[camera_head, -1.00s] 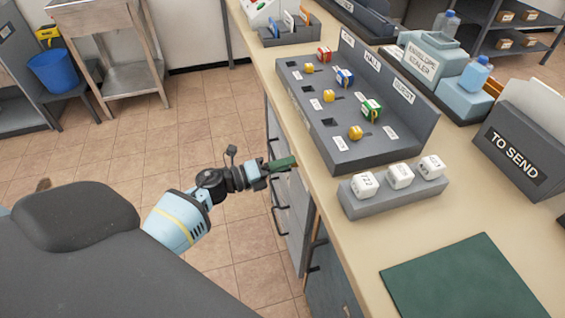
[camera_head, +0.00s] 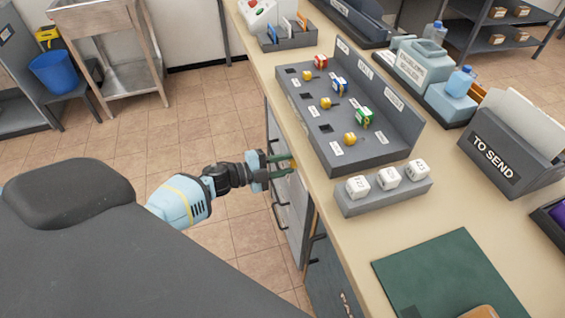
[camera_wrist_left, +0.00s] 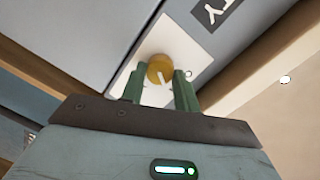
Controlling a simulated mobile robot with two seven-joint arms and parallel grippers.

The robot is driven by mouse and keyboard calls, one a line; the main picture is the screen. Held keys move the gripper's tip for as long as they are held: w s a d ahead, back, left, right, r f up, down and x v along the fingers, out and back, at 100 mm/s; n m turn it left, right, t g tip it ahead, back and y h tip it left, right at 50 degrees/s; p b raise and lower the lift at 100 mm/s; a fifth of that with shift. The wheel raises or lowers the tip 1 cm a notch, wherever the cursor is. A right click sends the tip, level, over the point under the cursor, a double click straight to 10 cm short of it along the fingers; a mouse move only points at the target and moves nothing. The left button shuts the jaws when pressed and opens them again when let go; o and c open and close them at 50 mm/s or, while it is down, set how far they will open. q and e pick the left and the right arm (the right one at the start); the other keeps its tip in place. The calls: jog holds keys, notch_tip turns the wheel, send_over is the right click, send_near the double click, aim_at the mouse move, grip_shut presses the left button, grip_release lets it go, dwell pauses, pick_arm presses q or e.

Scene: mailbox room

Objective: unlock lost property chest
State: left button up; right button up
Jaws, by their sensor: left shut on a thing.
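My left gripper (camera_head: 282,164) is at the front of the drawers (camera_head: 284,205) under the counter's left edge. In the left wrist view its two green fingers (camera_wrist_left: 160,88) stand on either side of a round yellow knob (camera_wrist_left: 160,66) with a pale pointer line, and are shut on it. The knob sits on a white plate (camera_wrist_left: 196,50) on a grey front. A dark label (camera_wrist_left: 217,10) above it shows only the letters "TY". In the head view the knob is mostly hidden by the fingers. My right gripper is not in view.
On the counter (camera_head: 335,240) stand a grey key board (camera_head: 375,160) with several coloured and yellow pieces, a grey block holding white numbered cubes (camera_head: 389,178), a "TO SEND" box (camera_head: 497,155) and a green mat (camera_head: 450,280). Floor left of the drawers is clear.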

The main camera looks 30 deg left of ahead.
pick_arm(q)
jog(key=n, duration=0.3)
jog(key=shift+w+a+r+g+p, duration=0.1)
jog(key=shift+a+g+p, duration=0.05)
jog(key=shift+g+p, duration=0.15)
jog(key=shift+n+h, duration=0.3)
jog(key=shift+n, duration=0.9)
jog(key=o, duration=1)
jog(key=shift+p+v, duration=0.3)
jog(key=shift+v, duration=3.6)
